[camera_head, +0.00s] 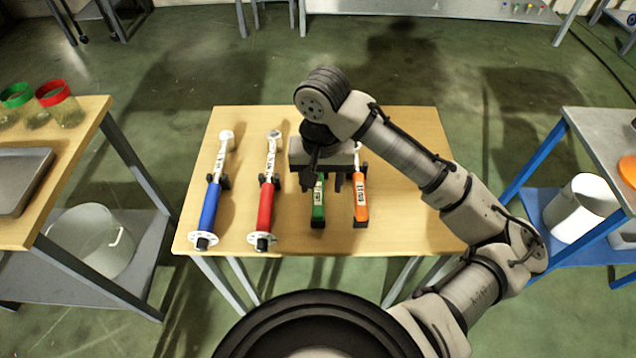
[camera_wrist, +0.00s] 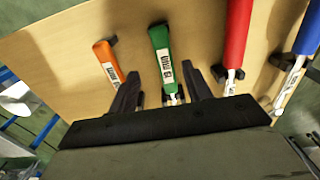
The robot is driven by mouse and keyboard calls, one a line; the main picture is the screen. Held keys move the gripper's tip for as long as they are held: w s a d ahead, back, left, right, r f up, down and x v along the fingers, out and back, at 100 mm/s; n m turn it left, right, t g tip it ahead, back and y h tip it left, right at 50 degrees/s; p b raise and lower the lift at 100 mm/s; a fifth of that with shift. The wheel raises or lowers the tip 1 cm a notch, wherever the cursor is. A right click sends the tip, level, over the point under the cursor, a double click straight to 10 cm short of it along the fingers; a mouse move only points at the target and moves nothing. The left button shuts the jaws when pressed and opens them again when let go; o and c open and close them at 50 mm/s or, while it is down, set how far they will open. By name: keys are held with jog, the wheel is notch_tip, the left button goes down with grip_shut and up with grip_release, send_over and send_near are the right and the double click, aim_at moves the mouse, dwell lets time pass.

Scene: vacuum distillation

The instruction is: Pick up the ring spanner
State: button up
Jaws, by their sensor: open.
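Four long-handled tools lie side by side on a wooden table (camera_head: 400,225). From left to right their handles are blue (camera_head: 209,207), red (camera_head: 265,205), green (camera_head: 318,205) and orange (camera_head: 361,200). The blue and red tools show pale heads at the far end; the heads of the green and orange ones are hidden by my gripper, so I cannot tell which is the ring spanner. My gripper (camera_head: 322,182) is open and empty, pointing down over the green tool. In the wrist view its fingers (camera_wrist: 160,75) lie either side of the green tool (camera_wrist: 162,58).
Small dark holders (camera_head: 225,182) sit by the tools. A side table at left carries jars (camera_head: 60,105) and a tray (camera_head: 22,178). A blue-framed table (camera_head: 590,140) at right holds a white pot (camera_head: 580,208). The wooden table's right part is clear.

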aim_at(318, 197)
jog(key=f, duration=0.7)
jog(key=shift+w+a+f+p, duration=0.1)
jog(key=shift+w+a+p, duration=0.2)
jog(key=shift+w+p, duration=0.1)
jog(key=shift+c, duration=0.3)
grip_shut()
dwell(0.7)
